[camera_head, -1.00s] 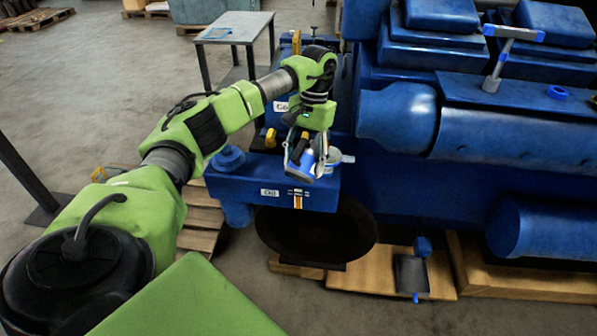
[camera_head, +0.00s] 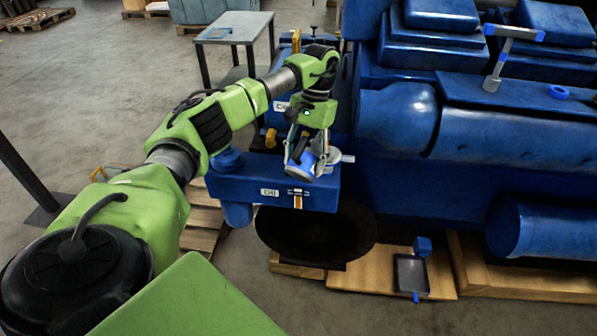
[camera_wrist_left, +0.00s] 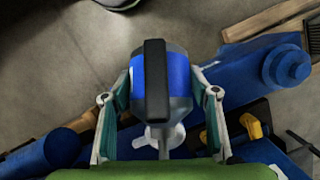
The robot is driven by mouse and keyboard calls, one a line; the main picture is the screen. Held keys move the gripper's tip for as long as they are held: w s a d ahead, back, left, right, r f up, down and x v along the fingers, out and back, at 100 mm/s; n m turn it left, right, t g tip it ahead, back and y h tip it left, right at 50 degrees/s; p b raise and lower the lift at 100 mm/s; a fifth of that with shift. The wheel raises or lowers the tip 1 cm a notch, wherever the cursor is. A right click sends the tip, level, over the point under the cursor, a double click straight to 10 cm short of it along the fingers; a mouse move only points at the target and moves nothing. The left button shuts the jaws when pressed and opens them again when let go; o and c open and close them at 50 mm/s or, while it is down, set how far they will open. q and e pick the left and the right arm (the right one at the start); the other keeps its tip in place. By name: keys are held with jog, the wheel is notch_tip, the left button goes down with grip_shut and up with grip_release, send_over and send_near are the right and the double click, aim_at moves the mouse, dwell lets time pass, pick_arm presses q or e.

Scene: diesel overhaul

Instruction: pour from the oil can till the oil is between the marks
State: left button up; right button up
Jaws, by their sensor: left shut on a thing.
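My left gripper (camera_head: 304,150) is shut on the oil can, above the blue oil tank (camera_head: 235,185). In the head view the oil can (camera_head: 308,162) is tilted and partly covered by the fingers. In the left wrist view the can (camera_wrist_left: 180,75) shows a blue band, grey ends and a black handle between the two fingers (camera_wrist_left: 160,105). A pale round filler (camera_head: 334,157) is just right of the can; whether oil is flowing cannot be told. A sight gauge (camera_head: 298,200) on the tank front shows amber below dark marks; the exact level is too small to read. My right gripper is not seen.
The large blue engine (camera_head: 400,115) stands right of the tank. A T-handled tool (camera_head: 503,60) and a blue ring (camera_head: 558,92) are on it. A grey table (camera_head: 235,28) is behind. A small tray (camera_head: 411,275) sits on a wooden pallet below.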

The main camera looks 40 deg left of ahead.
pick_arm(q)
jog(key=shift+w+r+g+b, duration=0.2)
jog(key=shift+r+g+b, duration=0.1)
jog(key=shift+g, duration=0.1)
dwell(1.4)
jog(key=shift+s, duration=0.1)
jog(key=shift+f, duration=0.1)
dwell(0.6)
jog(key=shift+b, duration=0.3)
dwell(0.4)
dwell(0.5)
